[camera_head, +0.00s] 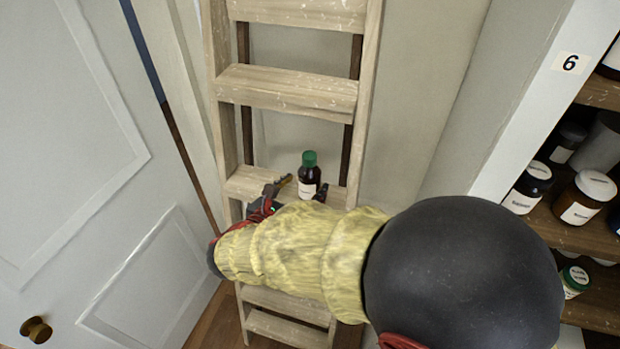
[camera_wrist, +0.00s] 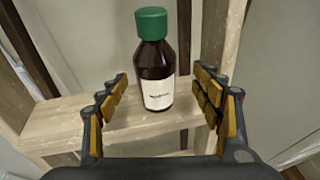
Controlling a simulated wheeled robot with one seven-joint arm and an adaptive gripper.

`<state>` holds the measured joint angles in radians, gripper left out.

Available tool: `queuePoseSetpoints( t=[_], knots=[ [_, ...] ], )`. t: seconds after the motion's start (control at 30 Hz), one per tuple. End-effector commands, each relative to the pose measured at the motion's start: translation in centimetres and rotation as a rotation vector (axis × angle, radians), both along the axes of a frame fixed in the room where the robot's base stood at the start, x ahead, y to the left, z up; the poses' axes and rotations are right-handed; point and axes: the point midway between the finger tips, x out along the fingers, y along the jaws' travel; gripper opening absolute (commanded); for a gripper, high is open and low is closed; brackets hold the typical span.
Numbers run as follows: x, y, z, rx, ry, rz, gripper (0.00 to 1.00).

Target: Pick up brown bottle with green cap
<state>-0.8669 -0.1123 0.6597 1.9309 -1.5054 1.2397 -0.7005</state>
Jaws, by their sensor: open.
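The brown bottle with the green cap (camera_head: 309,176) stands upright on a step of the wooden ladder (camera_head: 240,182). It has a white label, and in the wrist view the bottle (camera_wrist: 154,62) is just ahead of my gripper, between the lines of its two fingers. My gripper (camera_wrist: 160,100) is open and empty, with yellow-padded fingers apart on either side of the bottle and no visible contact. In the head view my gripper (camera_head: 297,188) is at the bottle's step, partly hidden behind my yellow-sleeved arm.
A white door (camera_head: 60,180) with a brass knob (camera_head: 36,329) is on the left. A shelf unit (camera_head: 545,100) marked 6 holds several labelled jars and bottles on the right. Ladder rails (camera_head: 222,120) flank the step, and a higher step (camera_head: 290,92) lies above the bottle.

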Motion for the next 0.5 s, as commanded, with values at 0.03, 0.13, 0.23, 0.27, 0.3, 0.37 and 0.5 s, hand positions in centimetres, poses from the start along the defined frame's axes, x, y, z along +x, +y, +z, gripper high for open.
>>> queuePoseSetpoints(
  t=[0.03,0.13,0.23,0.27,0.3,0.37,0.5],
  knots=[
    [0.5,-0.2,-0.2,-0.001,0.000,-0.002,0.66],
    [1.7,-0.6,-0.9,0.000,0.002,-0.003,0.66],
    [3.0,-1.1,-1.5,0.001,0.000,-0.004,0.66],
    [3.3,-1.2,-1.6,0.001,0.001,-0.003,0.66],
    [3.6,-1.5,-1.7,0.001,0.002,-0.003,0.66],
    [4.0,-1.7,-1.9,0.001,0.002,-0.002,0.66],
    [4.3,-1.8,-1.9,0.001,0.000,0.000,0.66]
  ],
)
